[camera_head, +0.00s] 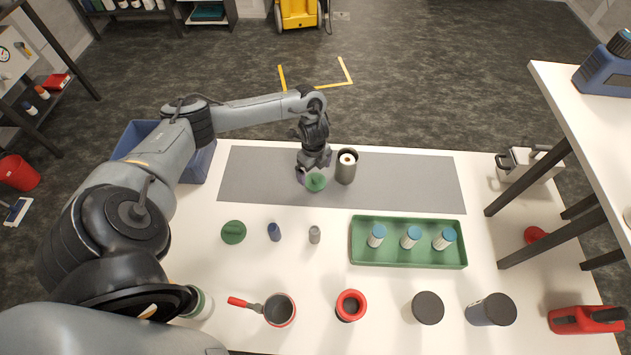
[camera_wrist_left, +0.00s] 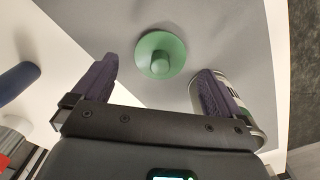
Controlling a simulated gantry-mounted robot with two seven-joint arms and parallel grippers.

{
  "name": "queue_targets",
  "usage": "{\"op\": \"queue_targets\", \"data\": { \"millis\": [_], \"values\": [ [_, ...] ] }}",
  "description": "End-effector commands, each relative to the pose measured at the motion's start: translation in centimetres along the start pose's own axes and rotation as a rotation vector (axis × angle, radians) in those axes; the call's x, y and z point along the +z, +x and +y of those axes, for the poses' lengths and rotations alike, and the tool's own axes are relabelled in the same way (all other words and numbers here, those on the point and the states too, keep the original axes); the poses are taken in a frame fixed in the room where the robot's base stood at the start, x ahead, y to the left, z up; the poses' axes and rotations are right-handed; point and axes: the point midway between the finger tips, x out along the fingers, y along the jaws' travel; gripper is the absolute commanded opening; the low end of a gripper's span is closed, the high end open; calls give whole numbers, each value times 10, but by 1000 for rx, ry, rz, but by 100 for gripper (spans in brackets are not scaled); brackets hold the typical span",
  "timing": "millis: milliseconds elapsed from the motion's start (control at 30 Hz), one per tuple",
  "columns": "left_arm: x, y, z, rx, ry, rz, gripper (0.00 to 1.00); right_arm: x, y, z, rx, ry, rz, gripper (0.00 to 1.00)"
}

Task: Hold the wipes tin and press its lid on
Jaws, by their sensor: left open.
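The wipes tin (camera_head: 345,171) is a grey open cylinder with a white roll inside, standing upright on the grey mat. A round green lid with a raised knob (camera_head: 316,183) lies on the mat, just left of the tin. My left gripper (camera_head: 313,169) is over the lid, its fingers spread and empty. In the left wrist view, the lid (camera_wrist_left: 160,54) shows ahead of the gap between the purple-grey fingers. The tin (camera_wrist_left: 243,115) is partly hidden behind the right-hand finger there. My right gripper is not in view.
The mat (camera_head: 420,184) is clear right of the tin. Nearer are another green disc (camera_head: 233,232), two small bottles, and a green tray (camera_head: 408,257) holding 3 blue-capped containers. Several pots and jars line the front. A blue crate (camera_head: 198,166) stands left; a raised white shelf (camera_head: 590,130) is right.

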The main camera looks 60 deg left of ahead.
Motion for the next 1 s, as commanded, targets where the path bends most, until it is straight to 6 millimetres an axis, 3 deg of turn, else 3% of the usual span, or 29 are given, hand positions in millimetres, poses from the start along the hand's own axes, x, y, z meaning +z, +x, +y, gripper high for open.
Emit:
{"op": "queue_targets", "data": {
  "millis": [300,700,1000],
  "values": [
    [-6,40,-1,3,0,0,100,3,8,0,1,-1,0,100],
    [-6,44,-1,0,1,0,100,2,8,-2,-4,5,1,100],
    [-6,43,-1,0,1,0,56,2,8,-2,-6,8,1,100]
  ]
}}
